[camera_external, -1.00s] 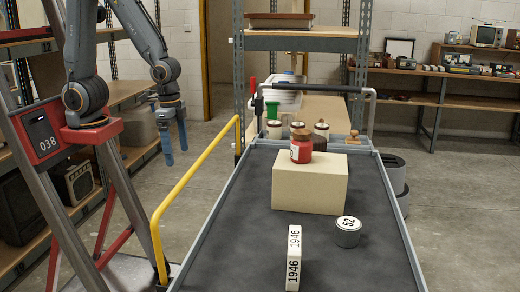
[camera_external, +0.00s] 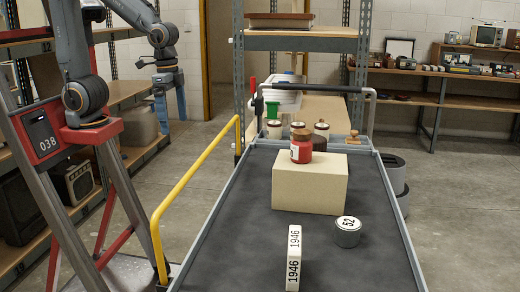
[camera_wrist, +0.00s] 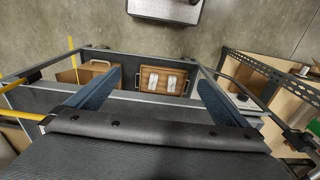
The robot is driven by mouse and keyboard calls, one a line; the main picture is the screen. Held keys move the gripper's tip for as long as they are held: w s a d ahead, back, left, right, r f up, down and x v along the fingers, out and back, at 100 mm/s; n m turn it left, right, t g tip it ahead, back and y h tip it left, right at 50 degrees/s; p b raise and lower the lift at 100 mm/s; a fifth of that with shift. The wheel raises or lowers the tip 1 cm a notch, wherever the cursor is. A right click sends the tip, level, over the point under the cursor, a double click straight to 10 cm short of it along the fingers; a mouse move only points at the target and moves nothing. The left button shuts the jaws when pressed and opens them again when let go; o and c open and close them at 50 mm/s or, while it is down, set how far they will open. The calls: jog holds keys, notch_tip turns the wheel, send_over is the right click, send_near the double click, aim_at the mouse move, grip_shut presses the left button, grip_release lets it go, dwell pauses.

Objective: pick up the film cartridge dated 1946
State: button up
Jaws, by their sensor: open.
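The film cartridge (camera_external: 293,262) is a white upright slab marked 1946 on its top and front, standing near the front of the dark cart top (camera_external: 240,225). It does not show clearly in the wrist view. My gripper (camera_external: 171,112) hangs left of the cart, beyond its yellow rail, far from the cartridge. In the wrist view, its two blue fingers (camera_wrist: 159,80) are spread apart with nothing between them.
A beige box (camera_external: 310,187) bears a red jar (camera_external: 301,151). A round tin marked 52 (camera_external: 347,236) stands right of the cartridge. The yellow rail (camera_external: 195,185) runs along the cart's left side. The wrist view shows a wooden tray (camera_wrist: 147,77) with two white items.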

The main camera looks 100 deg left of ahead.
jog(key=w+d+r+m+b, duration=0.1)
jog(key=w+d+m, duration=0.25)
jog(key=w, duration=0.25)
jog(key=w+d+r+m+t+b, duration=0.1)
jog(key=w+d+m, duration=0.1)
jog(key=w+m, duration=0.35)
jog(key=w+d+r+m+b, duration=0.1)
jog(key=w+d+m, duration=0.2)
jog(key=w, duration=0.4)
jog(key=m+t+b, duration=0.3)
jog(key=m+b, duration=0.2)
jog(key=m, duration=1.8)
send_over(294, 258)
jog(key=s+a, duration=0.2)
jog(key=a, duration=0.3)
notch_tip(294, 258, down, 3)
jog(key=f, duration=1.2)
jog(key=shift+w+a+f, duration=0.15)
jog(key=shift+w+f, duration=0.05)
jog(key=shift+w, duration=0.05)
jog(key=shift+p+x, duration=0.6)
jog(key=shift+x, duration=2.35)
jog(key=shift+w+r, duration=0.1)
jog(key=shift+w, duration=0.1)
jog(key=c, duration=1.3)
